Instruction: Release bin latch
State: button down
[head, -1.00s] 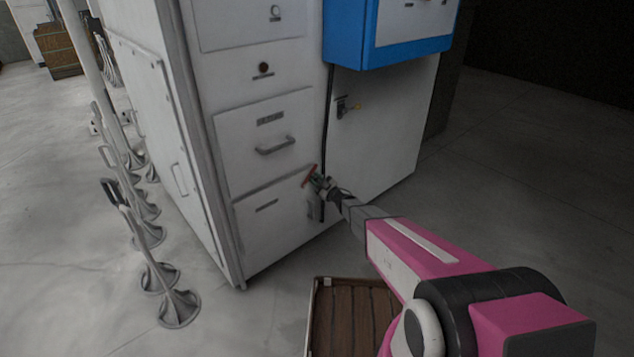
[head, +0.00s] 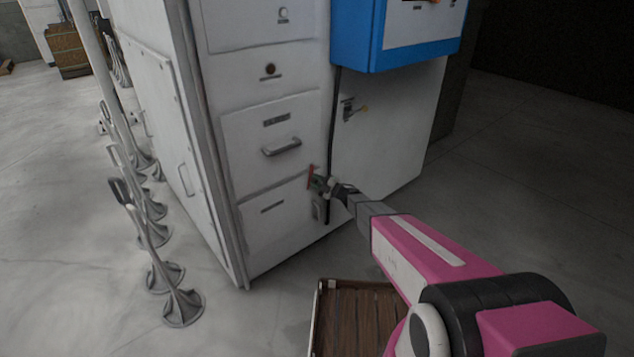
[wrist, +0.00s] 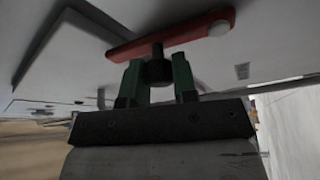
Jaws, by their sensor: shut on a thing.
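The bin latch is a red handle (head: 310,178) on the right side of the lower front of the white cabinet. It also shows in the wrist view (wrist: 172,35) as a red bar with a pale round end, on a dark pivot. My gripper (head: 322,184) is at the latch. In the wrist view its two green fingers (wrist: 157,72) sit on either side of the dark pivot piece under the red bar and are shut on it. The lower bin panel (head: 275,222) lies flush with the cabinet front, as far as I can see. My gripper partly covers the latch in the head view.
A drawer with a grey handle (head: 282,147) is above the bin panel. A blue box (head: 350,40) hangs above right. A wooden crate (head: 355,325) stands on the floor in front. Several grey stanchions (head: 180,303) stand at the left. The floor at right is clear.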

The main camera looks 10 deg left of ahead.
dwell(0.4)
jog(key=c, duration=1.2)
grip_release()
jog(key=v, duration=1)
jog(key=shift+s+d+f, duration=0.1)
jog(key=shift+s+d, duration=0.15)
jog(key=shift+d, duration=0.05)
